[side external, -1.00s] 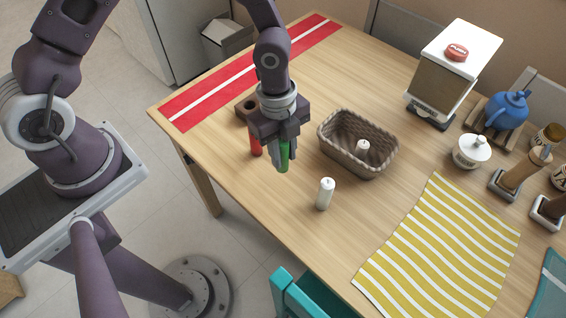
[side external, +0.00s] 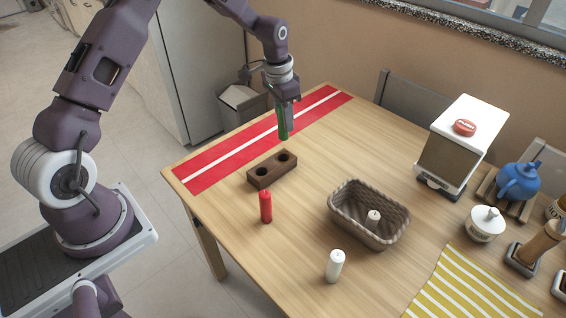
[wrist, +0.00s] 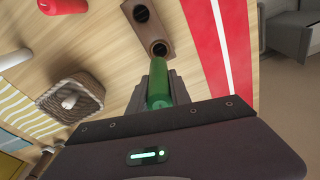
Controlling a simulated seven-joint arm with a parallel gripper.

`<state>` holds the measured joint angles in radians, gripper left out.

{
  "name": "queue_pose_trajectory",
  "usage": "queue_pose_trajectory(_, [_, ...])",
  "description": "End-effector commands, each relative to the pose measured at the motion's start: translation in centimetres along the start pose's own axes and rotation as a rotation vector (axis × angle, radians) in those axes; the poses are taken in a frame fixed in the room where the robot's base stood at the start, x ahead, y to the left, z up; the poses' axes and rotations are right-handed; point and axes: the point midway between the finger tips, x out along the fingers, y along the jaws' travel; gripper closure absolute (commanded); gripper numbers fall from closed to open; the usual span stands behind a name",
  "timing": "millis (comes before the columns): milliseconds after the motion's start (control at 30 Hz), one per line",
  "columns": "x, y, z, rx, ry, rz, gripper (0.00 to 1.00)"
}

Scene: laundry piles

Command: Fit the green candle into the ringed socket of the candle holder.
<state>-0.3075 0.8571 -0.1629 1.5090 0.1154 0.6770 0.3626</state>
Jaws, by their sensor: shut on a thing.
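The green candle (side external: 283,130) is upright in my gripper (side external: 285,108), pointing down; it also shows between the fingers (wrist: 157,88) in the wrist view. My gripper is shut on it. The candle holder (side external: 272,179) is a dark brown block with two round sockets, both empty, standing on the table beside the red runner. In the wrist view the holder (wrist: 150,30) lies just past the candle's end. The candle hangs above and apart from the holder, near its right socket (side external: 283,157).
A red candle (side external: 266,207) and a white candle (side external: 335,266) stand on the table (side external: 310,190). A woven basket (side external: 350,222) holds another white candle (side external: 373,218). The red runner (side external: 215,165) lies behind the holder. A dispenser (side external: 455,150) stands further right.

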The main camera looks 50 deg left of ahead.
Motion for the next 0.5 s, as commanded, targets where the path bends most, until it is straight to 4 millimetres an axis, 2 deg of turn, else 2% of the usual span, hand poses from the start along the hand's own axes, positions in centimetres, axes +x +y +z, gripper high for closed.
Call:
queue_pose_trajectory(67, [1.1, -0.5, 0.1, -0.025, -0.001, -0.001, 1.0])
queue_pose_trajectory(200, [4.5, -0.5, 0.5, -0.029, -0.001, 0.0, 1.0])
queue_pose_trajectory(367, [6.6, -0.5, 0.7, -0.026, 0.0, -0.001, 1.0])
queue_pose_trajectory(500, [9.1, -0.5, 1.1, -0.025, -0.001, -0.001, 1.0])
